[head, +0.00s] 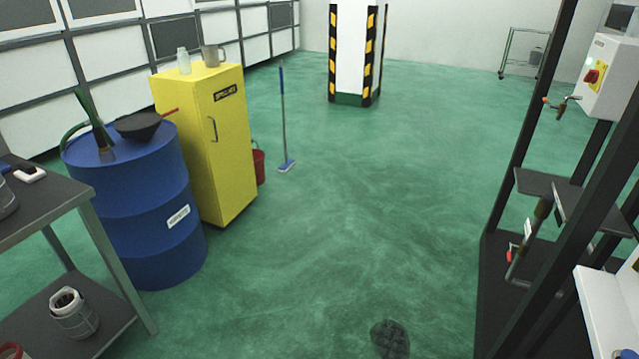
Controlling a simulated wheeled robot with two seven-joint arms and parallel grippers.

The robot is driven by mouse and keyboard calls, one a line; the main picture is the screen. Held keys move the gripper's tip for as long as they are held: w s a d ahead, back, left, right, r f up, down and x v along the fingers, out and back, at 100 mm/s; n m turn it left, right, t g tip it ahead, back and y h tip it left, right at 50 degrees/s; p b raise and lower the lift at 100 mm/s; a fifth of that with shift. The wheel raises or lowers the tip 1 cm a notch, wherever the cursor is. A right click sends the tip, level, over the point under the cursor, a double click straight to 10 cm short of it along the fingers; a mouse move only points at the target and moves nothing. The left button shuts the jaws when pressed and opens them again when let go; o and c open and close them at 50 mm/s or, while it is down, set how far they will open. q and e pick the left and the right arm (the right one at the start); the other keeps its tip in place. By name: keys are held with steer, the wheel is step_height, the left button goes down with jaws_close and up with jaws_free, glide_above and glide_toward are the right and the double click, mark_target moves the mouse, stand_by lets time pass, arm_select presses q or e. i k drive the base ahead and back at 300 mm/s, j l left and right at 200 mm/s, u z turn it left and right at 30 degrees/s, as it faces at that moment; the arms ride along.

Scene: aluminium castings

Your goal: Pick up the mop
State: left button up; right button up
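The mop (283,120) stands upright on the green floor, just right of the yellow cabinet. It has a thin blue-grey handle and a flat blue and white head (287,166) resting on the floor. A red bucket (259,166) is on the floor to its left, partly hidden by the cabinet. I cannot tell what holds the mop upright. Neither of my grippers is in the head view.
A yellow cabinet (213,145) and a blue drum (140,215) stand at the left, beside a grey shelf table (45,220). A black rack (540,190) stands at the right. A dark object (390,339) lies on the floor at bottom centre. The middle floor is clear; a striped pillar (352,55) stands beyond.

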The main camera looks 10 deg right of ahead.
mark_target(289, 162)
steer(key=i+j, duration=0.2)
steer(key=j, duration=0.15)
steer(key=i+j, duration=0.25)
steer(key=j, duration=0.15)
steer(key=i+j, duration=0.2)
steer(key=j, duration=0.15)
steer(key=i+j, duration=0.2)
steer(key=j, duration=0.15)
steer(key=i+z, duration=0.3)
steer(key=i, duration=0.2)
steer(key=i+j+z, duration=0.1)
steer(key=i+z, duration=0.2)
steer(key=i, duration=0.15)
steer(key=i+j+z, duration=0.3)
steer(key=i, duration=0.2)
steer(key=i+l, duration=0.1)
steer(key=i, duration=0.95)
steer(key=i+l, duration=0.15)
steer(key=i, duration=0.9)
steer(key=i+u, duration=0.45)
steer(key=i+l+u, duration=0.2)
steer(key=u, duration=0.2)
steer(key=i+l+u, duration=0.7)
steer(key=u, duration=0.15)
